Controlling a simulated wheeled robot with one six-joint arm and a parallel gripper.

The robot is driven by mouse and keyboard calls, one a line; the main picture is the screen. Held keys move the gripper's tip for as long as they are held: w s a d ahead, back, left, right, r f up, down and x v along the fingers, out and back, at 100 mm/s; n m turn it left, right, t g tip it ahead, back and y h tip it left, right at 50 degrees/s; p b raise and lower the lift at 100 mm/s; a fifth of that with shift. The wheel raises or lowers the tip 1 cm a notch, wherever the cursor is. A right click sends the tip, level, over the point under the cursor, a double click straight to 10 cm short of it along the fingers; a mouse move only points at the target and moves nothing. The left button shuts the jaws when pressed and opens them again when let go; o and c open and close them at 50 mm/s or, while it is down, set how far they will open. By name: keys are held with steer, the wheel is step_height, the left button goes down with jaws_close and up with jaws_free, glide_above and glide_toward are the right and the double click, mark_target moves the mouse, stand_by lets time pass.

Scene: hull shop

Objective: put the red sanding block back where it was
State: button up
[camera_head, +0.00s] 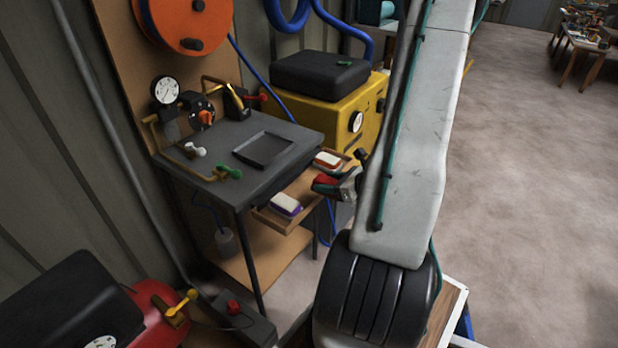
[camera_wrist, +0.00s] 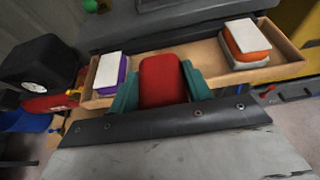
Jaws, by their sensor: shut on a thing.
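The red sanding block (camera_wrist: 163,80) is between the teal fingers of my gripper (camera_wrist: 158,92) in the wrist view, and the gripper is shut on it. The block also shows small in the head view (camera_head: 325,180), held by my gripper (camera_head: 338,184) at the right side of the open drawer. The wooden drawer (camera_wrist: 188,64) is pulled out below the dark bench. A purple block with a white top (camera_wrist: 111,74) lies at its left end and an orange block with a white top (camera_wrist: 246,42) at its right end. The block's underside and its contact with the drawer are hidden.
A yellow machine (camera_head: 350,115) stands behind the drawer. A red and black machine (camera_head: 75,310) is at the front left. Open floor lies to the right.

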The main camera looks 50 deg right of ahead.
steer(key=w+d, duration=0.1)
steer(key=w, duration=0.2)
steer(key=w+d, duration=0.1)
steer(key=w, duration=0.2)
steer(key=w+f, duration=0.1)
steer(key=w, duration=0.1)
steer(key=shift+w+d, duration=0.4)
steer(key=shift+f, duration=1.65)
steer(key=shift+f, duration=0.15)
steer(key=o, duration=1.1)
